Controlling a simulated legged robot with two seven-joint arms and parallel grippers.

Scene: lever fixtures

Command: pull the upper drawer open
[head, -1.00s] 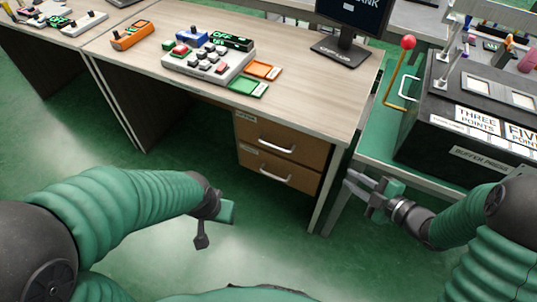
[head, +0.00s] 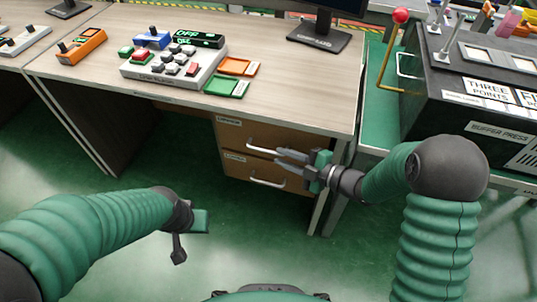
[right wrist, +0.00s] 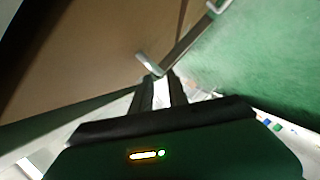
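The upper drawer (head: 234,134) is a brown front under the right part of the desk, and it looks shut. Its pale bar handle (head: 262,147) runs across the front. My right gripper (head: 278,158) is at the right end of this handle, its two fingers apart and pointing left. In the right wrist view a handle (right wrist: 150,65) lies just beyond the fingertips (right wrist: 160,80), with nothing clearly between them. Whether the fingers touch the handle I cannot tell. My left gripper (head: 190,232) hangs low at the left, away from the drawers; its fingers are only partly visible.
The lower drawer (head: 235,170) with its handle (head: 267,182) sits right below. The desk (head: 290,85) carries a button panel (head: 175,65) and a monitor. A desk leg (head: 325,195) and a black machine (head: 470,110) stand to the right. The floor in front is clear.

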